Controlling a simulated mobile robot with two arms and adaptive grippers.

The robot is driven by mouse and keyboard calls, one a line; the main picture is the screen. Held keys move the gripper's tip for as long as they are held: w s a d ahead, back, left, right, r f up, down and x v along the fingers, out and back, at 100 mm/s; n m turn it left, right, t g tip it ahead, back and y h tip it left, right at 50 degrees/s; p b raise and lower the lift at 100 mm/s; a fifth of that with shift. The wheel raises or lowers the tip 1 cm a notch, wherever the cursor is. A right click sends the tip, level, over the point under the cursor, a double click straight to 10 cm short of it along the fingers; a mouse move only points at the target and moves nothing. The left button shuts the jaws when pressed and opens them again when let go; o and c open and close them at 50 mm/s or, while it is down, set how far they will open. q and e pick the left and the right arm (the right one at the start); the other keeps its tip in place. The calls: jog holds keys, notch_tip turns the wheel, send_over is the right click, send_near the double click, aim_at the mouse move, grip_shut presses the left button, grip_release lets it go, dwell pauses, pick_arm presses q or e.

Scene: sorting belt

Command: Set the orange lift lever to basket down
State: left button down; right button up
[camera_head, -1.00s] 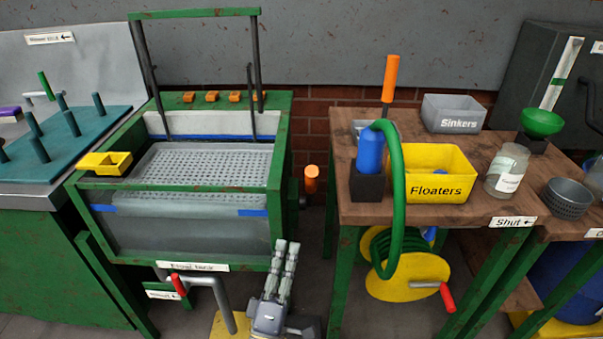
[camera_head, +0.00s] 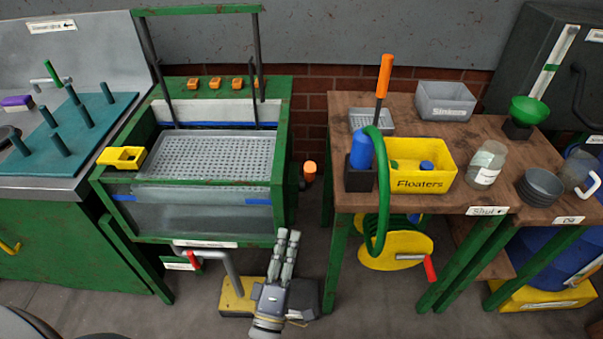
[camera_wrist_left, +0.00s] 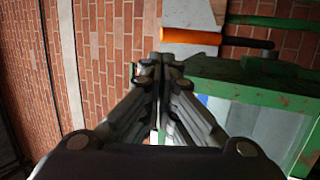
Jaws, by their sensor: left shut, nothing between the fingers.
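The orange lift lever (camera_head: 310,170) sticks out at the right side of the green float tank (camera_head: 284,150), its dark pivot below the orange grip. In the left wrist view, an orange grip on a dark rod, apparently this lever (camera_wrist_left: 190,36), lies just beyond the fingertips. The grey perforated basket (camera_head: 210,158) sits high in the tank, near the rim. My left gripper (camera_head: 288,236) is shut and empty, in front of the tank's lower right corner and below the lever in the head view. It also shows shut in the left wrist view (camera_wrist_left: 160,65). My right gripper is out of view.
A wooden table (camera_head: 400,110) stands right of the tank with a floaters bin (camera_head: 420,183), a grey sinkers bin (camera_head: 445,105) and a green hose (camera_head: 385,200). A narrow gap separates tank and table. A drain pipe with a red handle (camera_head: 195,256) is under the tank.

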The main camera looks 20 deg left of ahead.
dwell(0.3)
pick_arm(q)
jog(key=p, duration=0.4)
send_near(305, 169)
jog(key=x, duration=0.6)
jog(key=shift+w+a, duration=0.1)
jog(key=shift+w, duration=0.2)
